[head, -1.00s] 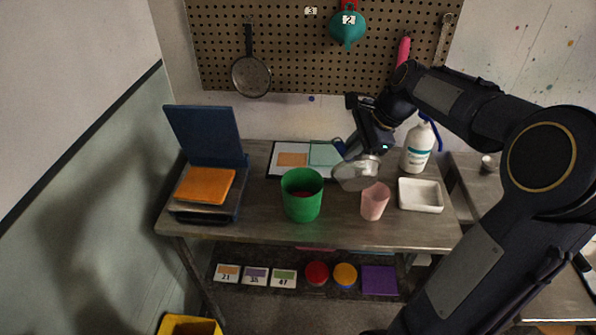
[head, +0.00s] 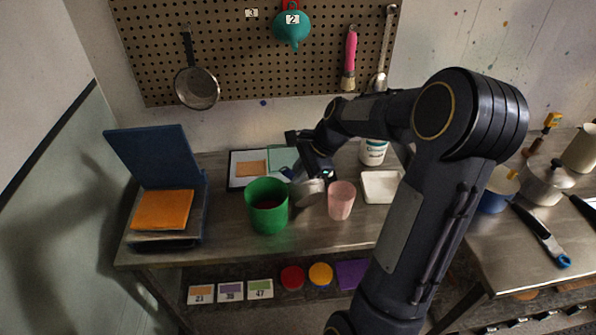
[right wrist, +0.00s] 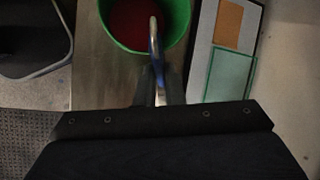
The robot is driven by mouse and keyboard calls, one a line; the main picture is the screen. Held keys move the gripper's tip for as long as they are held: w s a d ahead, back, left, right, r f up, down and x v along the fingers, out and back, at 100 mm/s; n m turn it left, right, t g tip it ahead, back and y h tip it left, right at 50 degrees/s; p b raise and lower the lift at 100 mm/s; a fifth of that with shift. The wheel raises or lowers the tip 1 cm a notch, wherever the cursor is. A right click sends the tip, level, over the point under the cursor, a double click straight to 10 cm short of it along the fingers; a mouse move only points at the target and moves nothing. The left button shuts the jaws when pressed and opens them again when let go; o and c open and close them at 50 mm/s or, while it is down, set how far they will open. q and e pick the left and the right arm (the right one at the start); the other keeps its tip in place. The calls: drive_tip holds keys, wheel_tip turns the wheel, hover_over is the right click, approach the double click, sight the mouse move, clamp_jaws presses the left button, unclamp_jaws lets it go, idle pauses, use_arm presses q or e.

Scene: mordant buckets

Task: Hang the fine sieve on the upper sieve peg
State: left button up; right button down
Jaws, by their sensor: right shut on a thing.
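My right gripper (head: 302,172) is shut on a handled thing with a greyish, mesh-like bowl (head: 309,193), which I take to be the fine sieve. It is over the table between the green bucket and the pink cup. In the right wrist view its blue-grey handle (right wrist: 155,45) stands out between the fingers, in front of the green bucket. Another round long-handled sieve or pan (head: 197,88) hangs at the left of the pegboard (head: 230,60). I cannot tell which peg is the upper sieve peg. My left gripper is not in view.
The green bucket (head: 267,212) and pink cup (head: 341,203) stand close to the held thing. A white tray (head: 380,187) and white bottle (head: 373,153) are to the right. A teal funnel (head: 292,30) and pink-handled tool (head: 350,55) hang on the pegboard.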

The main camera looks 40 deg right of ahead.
drive_tip(key=shift+f, duration=0.2)
drive_tip(key=c, duration=1.5)
unclamp_jaws()
drive_tip(key=shift+c, duration=0.2)
drive_tip(key=shift+d+r, duration=0.15)
drive_tip(key=shift+r, duration=0.3)
drive_tip(key=v, duration=1.1)
drive_tip(key=s+a+f+n, duration=0.2)
drive_tip(key=s+a+n, duration=0.6)
drive_tip(key=a+n, duration=0.1)
drive_tip(key=s+a+f+n+t, duration=0.1)
drive_tip(key=s+a+f+n, duration=0.2)
drive_tip(key=s+a+n, duration=0.6)
drive_tip(key=a+n, duration=0.1)
drive_tip(key=a, duration=0.1)
drive_tip(key=shift+a+b, duration=0.25)
drive_tip(key=shift+b, duration=0.1)
